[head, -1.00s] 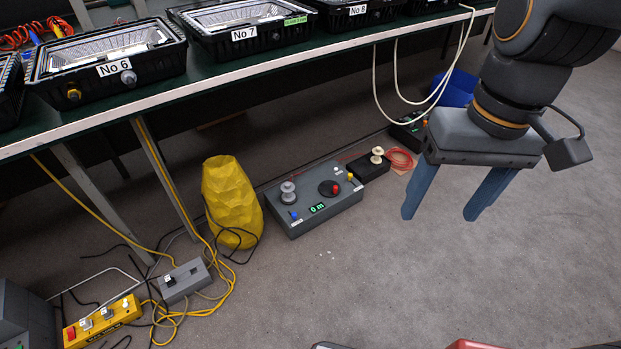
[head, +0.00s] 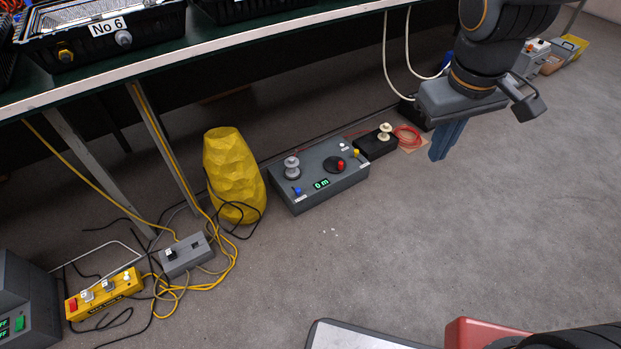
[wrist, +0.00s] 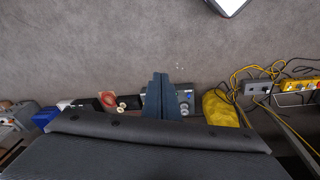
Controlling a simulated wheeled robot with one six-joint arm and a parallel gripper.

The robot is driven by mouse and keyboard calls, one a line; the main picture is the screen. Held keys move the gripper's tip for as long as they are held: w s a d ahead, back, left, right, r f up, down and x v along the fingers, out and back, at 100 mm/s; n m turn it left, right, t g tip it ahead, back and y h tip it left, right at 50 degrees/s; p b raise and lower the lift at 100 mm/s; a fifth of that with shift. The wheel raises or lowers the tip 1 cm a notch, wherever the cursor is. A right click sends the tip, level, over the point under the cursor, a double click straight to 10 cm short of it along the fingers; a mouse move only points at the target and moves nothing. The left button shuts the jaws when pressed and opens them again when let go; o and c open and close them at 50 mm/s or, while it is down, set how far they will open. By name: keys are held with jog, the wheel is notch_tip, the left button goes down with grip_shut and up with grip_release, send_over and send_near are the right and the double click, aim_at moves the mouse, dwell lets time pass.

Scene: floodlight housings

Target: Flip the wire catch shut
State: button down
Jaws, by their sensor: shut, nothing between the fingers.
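My gripper (head: 438,155) hangs at the upper right of the head view, in the air past the grey box on the floor. Its two blue fingers are together with nothing between them. The shut fingers also show in the wrist view (wrist: 160,77), pointing up the picture. A black floodlight housing labelled No 6 (head: 90,48) sits on the bench at the upper left, with a brass fitting and a grey fitting on its front. Another housing is cut off by the top edge. I cannot make out a wire catch in either view.
The bench (head: 210,70) runs along the upper left. Beneath it stand a yellow faceted object (head: 233,170), a grey control box (head: 325,180), a black box (head: 375,148), and a yellow switch box (head: 105,295) among loose cables. The grey floor (head: 480,230) at right is open.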

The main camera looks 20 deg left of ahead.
aim_at(298, 192)
jog(key=w+a+f+n+t+y+b, duration=0.15)
jog(key=w+a+f+n+b, duration=0.3)
jog(key=w+f, duration=0.6)
jog(key=w+a+f+n+t+y+b, duration=0.15)
jog(key=w+a+f+n+b, duration=0.35)
jog(key=w+f, duration=0.5)
jog(key=a+f+n+g+y+b, duration=0.1)
jog(key=a+f+n+b, duration=0.1)
jog(key=a+f, duration=0.3)
jog(key=s+a+f+n+g+y+b, duration=0.1)
jog(key=a+f, duration=0.4)
jog(key=f, duration=0.8)
jog(key=s+a+f+n+g+y+b, duration=0.1)
jog(key=a+f+n+y+b, duration=0.1)
jog(key=a+f+n, duration=0.3)
notch_tip(298, 192, down, 4)
jog(key=shift+a+f+y+b, duration=0.25)
jog(key=shift+a+y+b, duration=0.1)
jog(key=shift+b, duration=0.3)
jog(key=w+a+f+b, duration=0.4)
jog(key=a+f+b, duration=0.3)
jog(key=a+f, duration=0.1)
jog(key=shift+w, duration=0.35)
